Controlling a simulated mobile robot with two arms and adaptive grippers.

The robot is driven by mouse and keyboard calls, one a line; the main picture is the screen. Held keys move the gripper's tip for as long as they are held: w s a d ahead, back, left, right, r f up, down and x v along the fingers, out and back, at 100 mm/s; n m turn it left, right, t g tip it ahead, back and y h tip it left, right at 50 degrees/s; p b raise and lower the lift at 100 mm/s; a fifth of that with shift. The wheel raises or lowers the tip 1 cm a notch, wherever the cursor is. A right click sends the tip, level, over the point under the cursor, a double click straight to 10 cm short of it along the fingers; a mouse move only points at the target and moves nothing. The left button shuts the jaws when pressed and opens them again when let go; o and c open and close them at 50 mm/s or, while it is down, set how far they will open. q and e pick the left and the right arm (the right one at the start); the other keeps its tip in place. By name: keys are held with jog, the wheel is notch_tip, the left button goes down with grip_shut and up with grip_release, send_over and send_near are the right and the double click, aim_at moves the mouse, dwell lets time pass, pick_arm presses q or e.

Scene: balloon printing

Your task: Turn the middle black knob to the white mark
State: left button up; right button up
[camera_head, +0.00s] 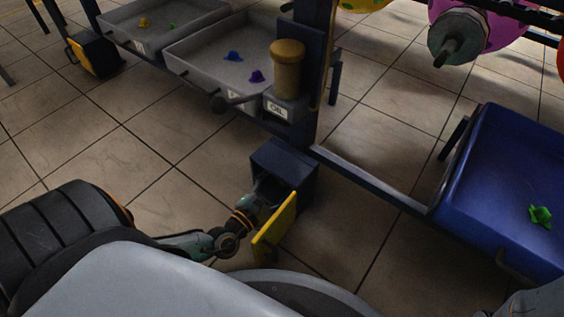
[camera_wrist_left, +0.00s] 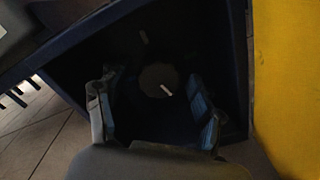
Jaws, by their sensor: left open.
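A dark blue box (camera_head: 290,163) stands low on the floor with its yellow door (camera_head: 273,229) swung open. In the left wrist view, a round dark knob (camera_wrist_left: 158,79) sits on the box's shadowed back wall. It carries a short white line, tilted to the lower right. A separate white mark (camera_wrist_left: 143,37) is on the wall above it, slightly left. My left gripper (camera_wrist_left: 157,112) is open, its fingers on either side of the knob in the picture; contact cannot be told. In the head view my left gripper (camera_head: 262,191) reaches into the box. My right gripper is out of view.
The yellow door (camera_wrist_left: 292,85) stands close on the right of the left wrist view. A dark post (camera_head: 313,70) rises behind the box. Grey trays (camera_head: 205,75) stand at the back, a blue bin (camera_head: 480,165) at the right.

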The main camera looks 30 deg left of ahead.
pick_arm(q)
jog(key=shift+w, duration=0.35)
jog(key=c, duration=1.1)
jog(key=shift+c, duration=0.2)
jog(key=shift+n, duration=0.3)
